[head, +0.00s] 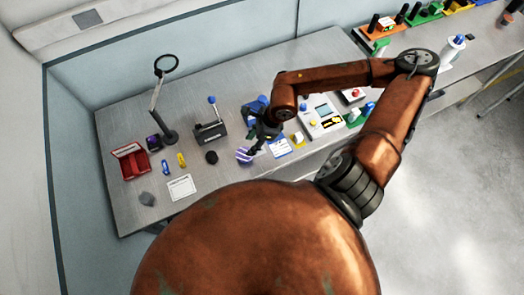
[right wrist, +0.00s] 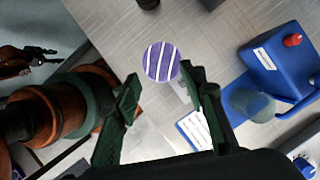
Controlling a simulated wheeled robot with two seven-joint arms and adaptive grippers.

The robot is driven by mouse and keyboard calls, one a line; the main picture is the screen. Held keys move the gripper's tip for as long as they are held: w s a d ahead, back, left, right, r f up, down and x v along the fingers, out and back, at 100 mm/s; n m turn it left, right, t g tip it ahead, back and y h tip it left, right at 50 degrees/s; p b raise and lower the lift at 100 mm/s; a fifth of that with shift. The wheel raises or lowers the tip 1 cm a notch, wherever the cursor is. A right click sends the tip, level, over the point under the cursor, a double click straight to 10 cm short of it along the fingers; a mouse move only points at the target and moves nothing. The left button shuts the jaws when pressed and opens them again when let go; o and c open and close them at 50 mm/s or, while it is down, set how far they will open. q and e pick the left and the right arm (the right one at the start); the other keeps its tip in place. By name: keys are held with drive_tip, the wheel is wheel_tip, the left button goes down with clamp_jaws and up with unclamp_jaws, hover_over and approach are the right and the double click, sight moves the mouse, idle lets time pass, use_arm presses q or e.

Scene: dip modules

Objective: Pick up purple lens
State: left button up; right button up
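The purple lens (right wrist: 161,62) is a round disc with white stripes, lying on the grey table; it also shows in the head view (head: 243,155). My right gripper (right wrist: 160,92) is open and empty, its two dark fingers pointing toward the lens, which is just beyond the fingertips and not between them. In the head view the right gripper (head: 254,145) is low over the table, at the lens's upper right. My left gripper does not show in the head view; a dark shape at the left of the wrist view may be it, but is unclear.
A black knob (head: 211,157), black box (head: 210,133), magnifier stand (head: 165,100) and red case (head: 131,160) stand to the left. Bare table lies around the lens.

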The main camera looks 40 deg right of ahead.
sight(244, 154)
drive_tip(key=shift+o, duration=0.8)
drive_tip(key=shift+s+d+f, duration=0.15)
drive_tip(key=shift+f, duration=0.05)
drive_tip(key=shift+o, duration=0.7)
drive_tip(key=shift+f, duration=0.35)
drive_tip(key=o, duration=0.3)
drive_tip(key=shift+x, duration=0.9)
drive_tip(key=shift+o, duration=1.1)
drive_tip(key=p+x, duration=0.1)
drive_tip(key=x, duration=0.3)
drive_tip(key=shift+w+a+f, duration=0.2)
drive_tip(key=shift+w+f, duration=0.05)
drive_tip(key=shift+f, duration=0.05)
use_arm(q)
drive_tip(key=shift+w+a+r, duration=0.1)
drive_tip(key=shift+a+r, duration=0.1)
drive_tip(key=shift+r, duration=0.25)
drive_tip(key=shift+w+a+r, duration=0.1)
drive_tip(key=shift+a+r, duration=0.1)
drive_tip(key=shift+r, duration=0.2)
use_arm(e)
drive_tip(key=shift+c, duration=0.3)
drive_tip(key=c, duration=1)
